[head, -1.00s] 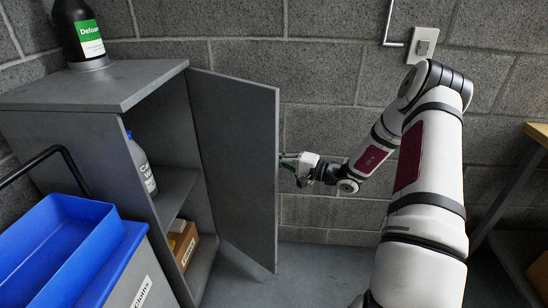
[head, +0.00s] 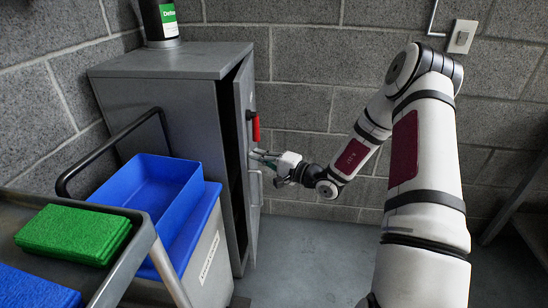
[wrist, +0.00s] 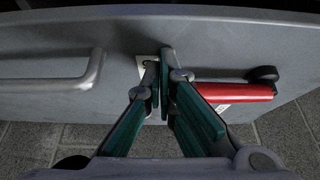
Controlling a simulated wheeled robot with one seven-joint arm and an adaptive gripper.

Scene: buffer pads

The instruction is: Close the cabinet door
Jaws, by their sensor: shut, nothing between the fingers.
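The grey cabinet (head: 165,62) stands against the back wall. Its grey door (head: 245,100) is ajar, with a narrow dark gap along the cabinet front. My gripper (head: 254,156) is at the door's outer face, between its metal handle (head: 257,188) and a red-handled item (head: 255,128). In the wrist view my gripper (wrist: 160,72) is shut and empty, its tips at a pale plate on the door (wrist: 120,30). Handle (wrist: 60,82) and red item (wrist: 235,92) lie on either side. I cannot tell whether the tips touch. The cabinet's inside is mostly hidden.
A grey bin with a blue tray (head: 150,185) stands close before the cabinet. A cart with green pads (head: 72,232) and a blue pad (head: 35,288) is at lower left. A dark bottle (head: 160,18) stands on the cabinet. Floor right of the door is clear.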

